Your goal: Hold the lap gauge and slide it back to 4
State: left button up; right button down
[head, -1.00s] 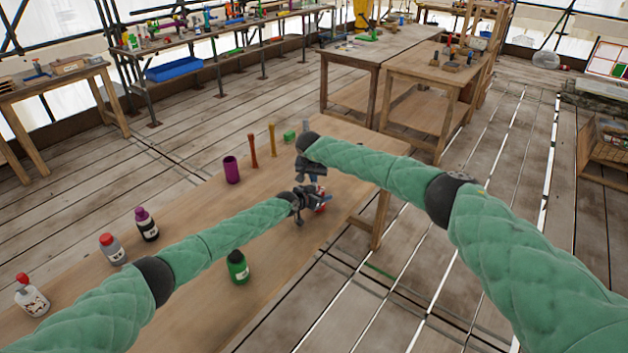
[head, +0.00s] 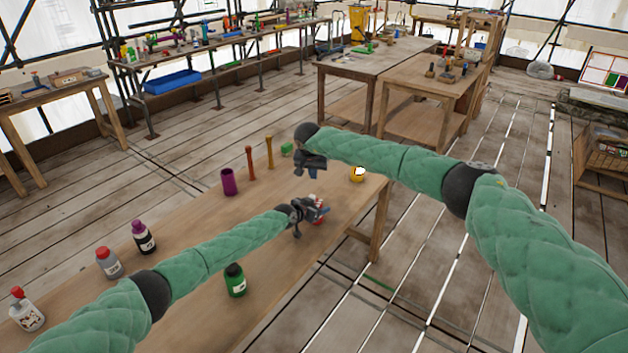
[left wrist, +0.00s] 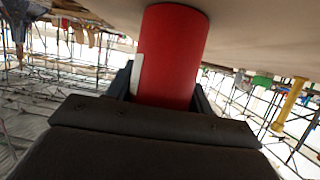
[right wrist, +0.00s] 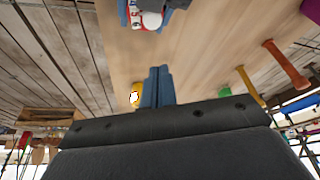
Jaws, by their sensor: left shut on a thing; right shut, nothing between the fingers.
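A red and white piece, which I take to be the lap gauge (head: 322,208), is held in my left gripper (head: 308,214) over the table. In the left wrist view its red round body (left wrist: 172,55) stands between the fingers, with a white strip at its left side. In the right wrist view its end shows red and white with small marks (right wrist: 137,15) that I cannot read. My right gripper (head: 312,168) is above and apart from it. Its fingers (right wrist: 157,85) are together and empty.
On the wooden table (head: 190,265) stand a green bottle (head: 235,282), a purple cup (head: 228,182), two turned posts (head: 250,162), a green block (head: 287,149) and a yellow round thing (head: 358,174). Several bottles (head: 108,262) stand at the left. The table's right edge is near the grippers.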

jog(key=shift+f, duration=3.65)
jog(key=shift+s+a, duration=0.1)
